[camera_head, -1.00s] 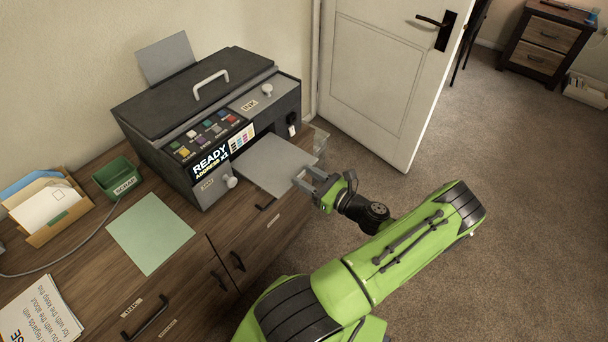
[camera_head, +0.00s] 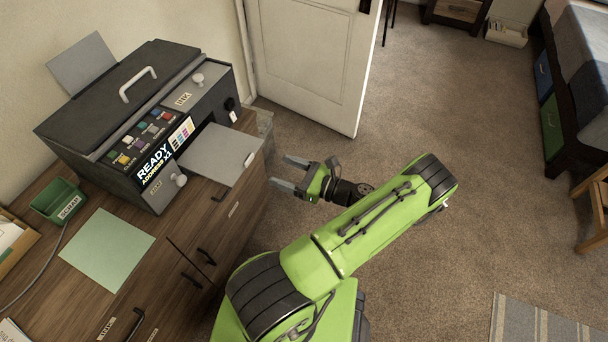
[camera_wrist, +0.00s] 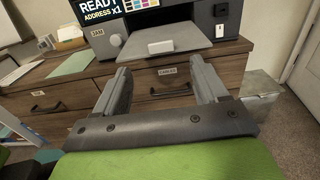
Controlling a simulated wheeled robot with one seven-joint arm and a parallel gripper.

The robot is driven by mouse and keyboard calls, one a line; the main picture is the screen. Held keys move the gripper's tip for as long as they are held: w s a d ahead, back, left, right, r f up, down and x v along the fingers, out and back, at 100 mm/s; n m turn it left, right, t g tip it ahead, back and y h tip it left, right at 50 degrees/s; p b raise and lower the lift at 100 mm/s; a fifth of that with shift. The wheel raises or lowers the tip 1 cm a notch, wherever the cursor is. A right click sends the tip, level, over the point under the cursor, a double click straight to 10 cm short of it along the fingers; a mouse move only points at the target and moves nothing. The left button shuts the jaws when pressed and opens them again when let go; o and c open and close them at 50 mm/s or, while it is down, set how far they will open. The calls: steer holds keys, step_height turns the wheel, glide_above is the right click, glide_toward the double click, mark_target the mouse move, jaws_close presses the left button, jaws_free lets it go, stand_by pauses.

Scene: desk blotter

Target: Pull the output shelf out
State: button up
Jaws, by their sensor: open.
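The output shelf (camera_head: 220,154) is a flat grey plate standing out from the front of the dark printer (camera_head: 140,115). It has a small pale tab on its front edge (camera_head: 249,159). In the wrist view the shelf (camera_wrist: 183,40) lies ahead, with its pale tab (camera_wrist: 161,47) facing me. My gripper (camera_head: 286,173) is open and empty, to the right of the shelf's front edge and apart from it. In the wrist view its two fingers (camera_wrist: 163,88) point toward the cabinet, with the shelf beyond and above them.
The printer stands on a wooden cabinet (camera_head: 228,228) with drawers and black handles. A green sheet (camera_head: 107,249) and a green scrap bin (camera_head: 58,200) lie to the left. Carpeted floor to the right is free.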

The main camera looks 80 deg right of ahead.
steer(key=v, duration=0.6)
steer(key=shift+s, duration=0.3)
steer(key=shift+a, duration=0.1)
